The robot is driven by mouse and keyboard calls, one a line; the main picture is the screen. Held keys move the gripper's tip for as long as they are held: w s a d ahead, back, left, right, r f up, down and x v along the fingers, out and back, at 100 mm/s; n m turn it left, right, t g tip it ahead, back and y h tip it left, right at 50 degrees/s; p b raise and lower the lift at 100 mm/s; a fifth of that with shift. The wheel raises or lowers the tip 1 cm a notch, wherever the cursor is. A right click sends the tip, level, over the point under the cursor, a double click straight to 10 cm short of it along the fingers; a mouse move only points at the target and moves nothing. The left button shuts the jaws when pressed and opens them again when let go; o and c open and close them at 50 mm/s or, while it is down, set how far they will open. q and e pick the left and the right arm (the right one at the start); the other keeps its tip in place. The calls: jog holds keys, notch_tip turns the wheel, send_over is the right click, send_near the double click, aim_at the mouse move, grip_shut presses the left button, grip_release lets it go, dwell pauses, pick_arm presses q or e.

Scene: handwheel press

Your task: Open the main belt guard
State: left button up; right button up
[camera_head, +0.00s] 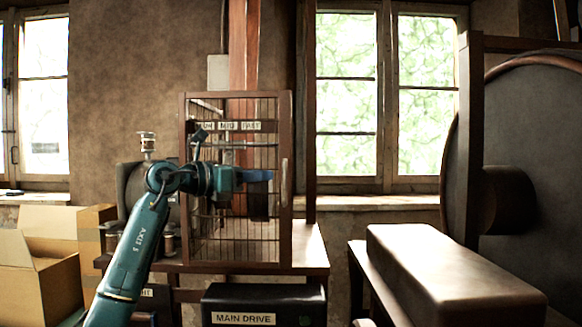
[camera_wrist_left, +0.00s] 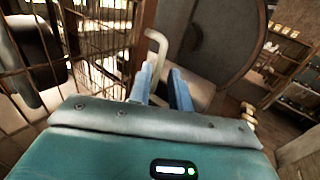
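The belt guard (camera_head: 187,230) is a wooden-framed wire cage on a wooden bench in the head view. Its front looks shut. A pale upright handle (camera_head: 284,182) is on its right frame edge. In the wrist view the handle (camera_wrist_left: 158,45) is a pale bent bar just beyond the fingertips. My left gripper (camera_head: 268,176) is in front of the cage, pointing right, with its fingertips close to the handle. In the wrist view the two blue fingers (camera_wrist_left: 162,76) stand apart with a gap between them. I cannot tell whether they touch the handle. My right gripper is not in view.
A black box labelled MAIN DRIVE (camera_head: 264,303) stands below the bench (camera_head: 312,250). A large dark wheel (camera_head: 540,150) and a long brown block (camera_head: 450,270) are at the right. Open cardboard boxes (camera_head: 40,285) are at the left.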

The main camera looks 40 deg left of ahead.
pick_arm(q)
jog(key=p+x, duration=0.2)
jog(key=x, duration=0.6)
jog(key=shift+w+p, duration=0.3)
jog(key=shift+p, duration=0.05)
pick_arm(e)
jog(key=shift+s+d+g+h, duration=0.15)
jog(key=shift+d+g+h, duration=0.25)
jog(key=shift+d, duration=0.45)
pick_arm(q)
jog(key=shift+d, duration=0.1)
grip_shut()
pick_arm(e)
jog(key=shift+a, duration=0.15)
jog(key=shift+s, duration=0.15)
